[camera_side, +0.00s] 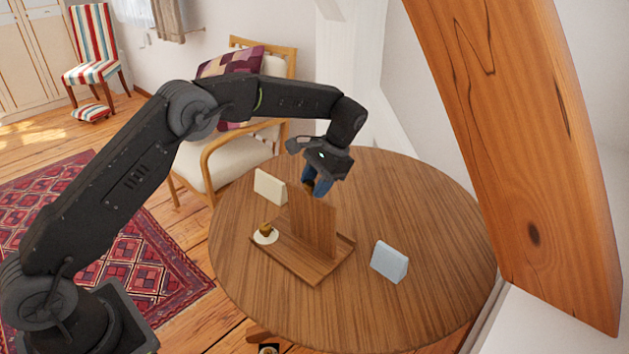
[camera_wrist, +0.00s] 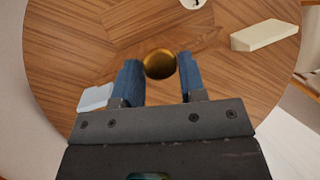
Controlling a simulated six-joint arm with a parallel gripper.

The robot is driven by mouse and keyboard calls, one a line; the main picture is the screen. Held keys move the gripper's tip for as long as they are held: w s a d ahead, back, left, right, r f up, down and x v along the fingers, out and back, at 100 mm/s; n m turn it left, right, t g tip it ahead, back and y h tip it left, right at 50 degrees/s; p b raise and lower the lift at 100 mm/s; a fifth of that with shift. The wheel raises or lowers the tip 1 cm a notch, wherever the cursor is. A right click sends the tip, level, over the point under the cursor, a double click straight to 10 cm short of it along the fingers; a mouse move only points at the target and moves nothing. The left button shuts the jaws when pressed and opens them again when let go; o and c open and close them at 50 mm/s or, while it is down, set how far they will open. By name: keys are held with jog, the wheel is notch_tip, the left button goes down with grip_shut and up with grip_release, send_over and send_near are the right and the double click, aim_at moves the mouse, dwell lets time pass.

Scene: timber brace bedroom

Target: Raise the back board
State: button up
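A brown wooden stand (camera_side: 327,275) with a rimmed base lies on the round table. Its back board (camera_side: 313,228) stands raised, close to upright, above the base. A round brass knob (camera_wrist: 159,64) is at the board's top edge and shows small in the side view (camera_side: 309,187). My gripper (camera_side: 316,184) is at the top of the board. In the wrist view its blue fingers (camera_wrist: 160,75) lie on both sides of the knob, close against it, and look shut on it. The board's back side is hidden in the side view.
On the round table (camera_side: 400,220), a cream wedge (camera_side: 270,187) stands behind the stand and a pale blue wedge (camera_side: 389,262) to its right. A thick timber brace (camera_side: 520,140) slants at the right.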

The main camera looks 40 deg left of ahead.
jog(key=shift+o, duration=1.3)
jog(key=shift+d, duration=0.1)
jog(key=v, duration=0.7)
jog(key=shift+r, duration=0.25)
jog(key=shift+r, duration=0.1)
